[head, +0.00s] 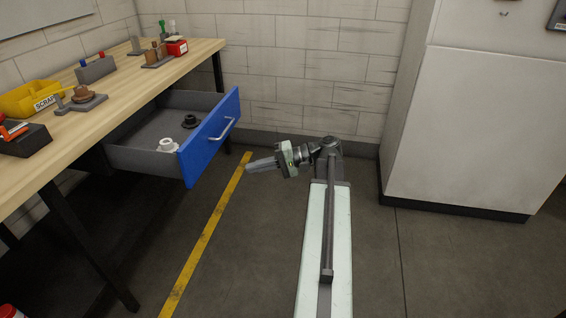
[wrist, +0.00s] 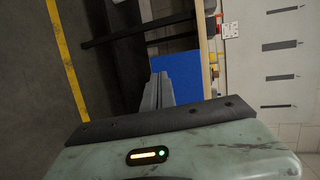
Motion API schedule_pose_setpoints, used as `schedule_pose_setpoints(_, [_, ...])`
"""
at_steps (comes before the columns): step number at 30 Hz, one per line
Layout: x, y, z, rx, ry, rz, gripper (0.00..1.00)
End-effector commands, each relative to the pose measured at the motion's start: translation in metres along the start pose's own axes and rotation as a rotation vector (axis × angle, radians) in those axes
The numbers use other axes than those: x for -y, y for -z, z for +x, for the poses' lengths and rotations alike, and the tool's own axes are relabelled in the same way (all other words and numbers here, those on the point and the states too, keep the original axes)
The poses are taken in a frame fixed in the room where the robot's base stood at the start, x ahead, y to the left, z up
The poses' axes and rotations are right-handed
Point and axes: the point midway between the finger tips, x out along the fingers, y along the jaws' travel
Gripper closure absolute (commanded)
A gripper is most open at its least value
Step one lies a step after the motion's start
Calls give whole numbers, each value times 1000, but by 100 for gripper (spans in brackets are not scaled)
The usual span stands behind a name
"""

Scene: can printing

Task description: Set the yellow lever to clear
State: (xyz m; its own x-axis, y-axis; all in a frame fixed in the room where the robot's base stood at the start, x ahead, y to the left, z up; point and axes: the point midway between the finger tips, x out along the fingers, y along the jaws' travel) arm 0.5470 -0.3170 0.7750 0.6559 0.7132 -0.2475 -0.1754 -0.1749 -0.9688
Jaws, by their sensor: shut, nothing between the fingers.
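I cannot pick out a yellow lever for certain in either view. A small tan-yellow handle (head: 67,89) sticks out from a grey base with a brown round piece on the workbench, but I cannot tell if it is a lever. No "clear" mark is readable. My gripper (head: 249,167) is shut and empty, held out over the floor, right of the open drawer and apart from it. Its closed fingers also show in the wrist view (wrist: 159,90), with the blue drawer front beyond them.
The blue-fronted drawer (head: 211,137) is pulled out under the workbench (head: 120,92) and holds a white and a black piece. A yellow SCRAP bin (head: 30,98) stands on the bench. A white cabinet (head: 478,120) is at right. Floor with a yellow line (head: 207,232) is clear.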

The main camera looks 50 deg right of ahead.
Motion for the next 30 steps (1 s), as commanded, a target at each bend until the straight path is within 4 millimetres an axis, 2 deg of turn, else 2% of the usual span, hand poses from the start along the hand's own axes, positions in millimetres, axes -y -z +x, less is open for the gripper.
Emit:
schedule_pose_setpoints(1, [3,-6,21,35,-11,-7,100])
schedule_pose_setpoints(7, [7,-36,104,177,-86,-37,100])
schedule_pose_setpoints(11, [4,-72,172,298,-176,-72,100])
schedule_pose_setpoints(14, [-6,-118,234,415,-297,-123,100])
schedule_pose_setpoints(15, [-14,-141,258,466,-364,-154,100])
schedule_pose_setpoints(18, [-40,-196,305,568,-563,-256,100])
schedule_pose_setpoints(21, [-71,-232,325,617,-795,-390,100])
schedule_pose_setpoints(22, [-80,-236,326,617,-868,-434,100])
schedule_pose_setpoints(25, [-100,-228,315,578,-1062,-547,100])
schedule_pose_setpoints(30, [-112,-201,292,500,-1236,-633,100])
